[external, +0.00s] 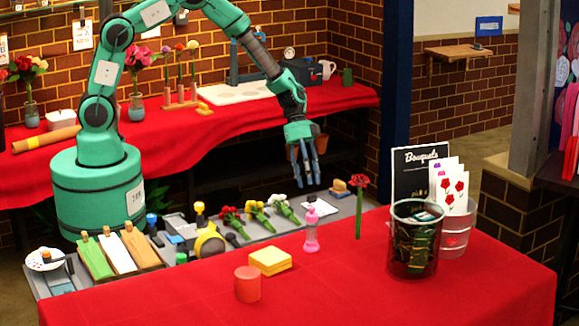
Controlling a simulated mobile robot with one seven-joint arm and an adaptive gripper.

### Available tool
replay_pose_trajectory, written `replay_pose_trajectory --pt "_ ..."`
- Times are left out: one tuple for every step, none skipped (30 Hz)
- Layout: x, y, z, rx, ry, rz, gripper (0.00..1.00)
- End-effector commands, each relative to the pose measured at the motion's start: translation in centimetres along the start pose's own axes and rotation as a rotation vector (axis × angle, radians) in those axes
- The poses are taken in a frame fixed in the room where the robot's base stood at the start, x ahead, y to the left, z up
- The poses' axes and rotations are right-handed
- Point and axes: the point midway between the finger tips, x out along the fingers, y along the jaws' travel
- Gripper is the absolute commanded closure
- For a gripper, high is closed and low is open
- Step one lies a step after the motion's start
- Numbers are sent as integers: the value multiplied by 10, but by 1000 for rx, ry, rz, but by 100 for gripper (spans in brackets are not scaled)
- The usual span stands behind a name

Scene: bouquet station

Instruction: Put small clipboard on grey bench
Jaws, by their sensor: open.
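A small white board with a dark piece at its top edge (321,208), which looks like the small clipboard, lies flat on the right part of the grey bench (285,238). A pink bottle in front partly overlaps it. My gripper (305,183) points down with its blue fingers open and empty. It appears above and slightly behind the white board, apart from it. The exact height is hard to tell.
The bench also holds flowers (258,213), a yellow tape dispenser (209,243) and green, white and brown strips (115,253). On the red front table stand a pink bottle (311,232), yellow block (270,260), red cylinder (247,284), rose (359,205) and dark bin (414,245).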

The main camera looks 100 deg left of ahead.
Motion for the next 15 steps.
replay_pose_trajectory --pt "-10 -1 -1 1 1 -3 59" --pt "-16 -1 -1 1 0 -3 59" --pt "-23 -1 -1 2 0 -3 59" --pt "-28 -1 -1 2 1 -3 59" --pt "-33 -1 -1 1 1 -3 59" --pt "-39 -1 0 0 1 -3 59" --pt "-44 -1 0 0 0 -3 59" --pt "-48 -1 0 1 0 -3 59" --pt "-54 -1 -1 1 0 -2 59" --pt "-57 0 -1 1 1 -2 59" --pt "-60 0 -1 1 1 -1 59" --pt "-64 0 0 1 0 -1 59" --pt "-67 0 0 1 0 -1 59" --pt "-69 0 0 1 0 -1 59" --pt "-72 0 0 1 0 -1 59"
